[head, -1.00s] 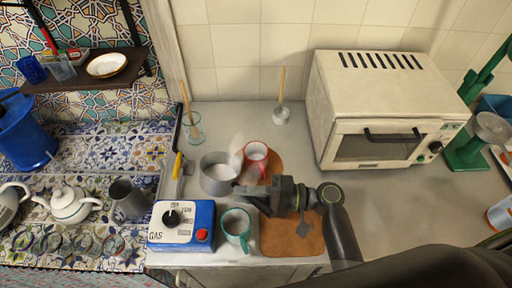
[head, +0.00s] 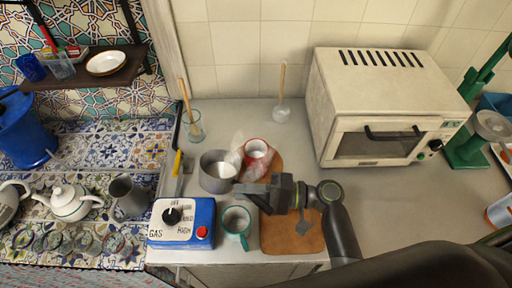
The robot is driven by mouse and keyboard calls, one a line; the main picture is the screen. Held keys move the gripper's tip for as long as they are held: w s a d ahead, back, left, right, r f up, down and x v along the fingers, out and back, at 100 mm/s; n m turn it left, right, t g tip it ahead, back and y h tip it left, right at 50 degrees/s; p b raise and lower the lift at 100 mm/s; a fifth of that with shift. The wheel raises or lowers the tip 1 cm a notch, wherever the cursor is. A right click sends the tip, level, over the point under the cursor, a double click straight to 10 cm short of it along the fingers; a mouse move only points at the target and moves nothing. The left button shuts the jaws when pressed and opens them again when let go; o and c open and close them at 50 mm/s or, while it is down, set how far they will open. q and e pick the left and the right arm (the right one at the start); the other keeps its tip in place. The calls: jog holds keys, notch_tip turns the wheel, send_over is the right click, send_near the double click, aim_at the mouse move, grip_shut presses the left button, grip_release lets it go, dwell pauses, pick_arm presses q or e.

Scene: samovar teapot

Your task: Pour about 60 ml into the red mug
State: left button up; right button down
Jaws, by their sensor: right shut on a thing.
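The red mug is just behind the fingers. My left gripper is not in view.
A teal mug (head: 236,222) stands just in front of my right gripper, beside a blue gas burner box (head: 181,235). The brown board (head: 285,241) lies under my arm. A cream oven (head: 385,100) stands at the back right. A white teapot (head: 68,203) is at the left.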

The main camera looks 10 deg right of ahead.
jog(key=shift+a+r, duration=0.1)
jog(key=shift+r, duration=0.05)
jog(key=shift+s+a+r+n+h+p, duration=0.1)
jog(key=shift+s+a+n+h+p, duration=0.4)
jog(key=shift+p, duration=0.4)
jog(key=shift+s+a+r+n+h+p, duration=0.1)
jog(key=shift+s+a+n+h+p, duration=0.15)
jog(key=shift+a+n+h+p, duration=0.55)
